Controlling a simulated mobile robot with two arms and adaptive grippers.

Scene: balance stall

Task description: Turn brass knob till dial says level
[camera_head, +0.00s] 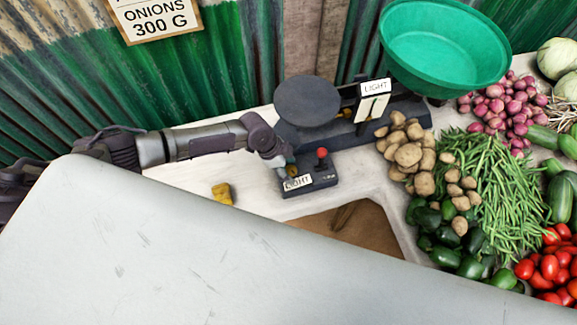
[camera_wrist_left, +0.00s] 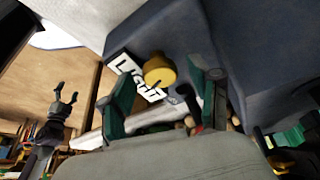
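The brass knob (camera_wrist_left: 159,71) is on the dark control box (camera_head: 322,181), beside a white LIGHT label (camera_head: 297,183). In the head view my left gripper (camera_head: 284,162) is over the box and mostly hides the knob. In the left wrist view the left gripper (camera_wrist_left: 163,84) is open, its green fingers on either side of the knob with gaps showing. A sign on the balance (camera_head: 375,86) also reads LIGHT. My right gripper (camera_wrist_left: 64,98) shows small at the left of the wrist view, its fingers apart and empty.
A red-topped lever (camera_head: 322,154) stands on the box close to my left gripper. The balance has a dark plate (camera_head: 308,100) and a green pan (camera_head: 443,45). A yellow weight (camera_head: 222,193) lies on the table. Potatoes (camera_head: 408,153) and other vegetables fill the right.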

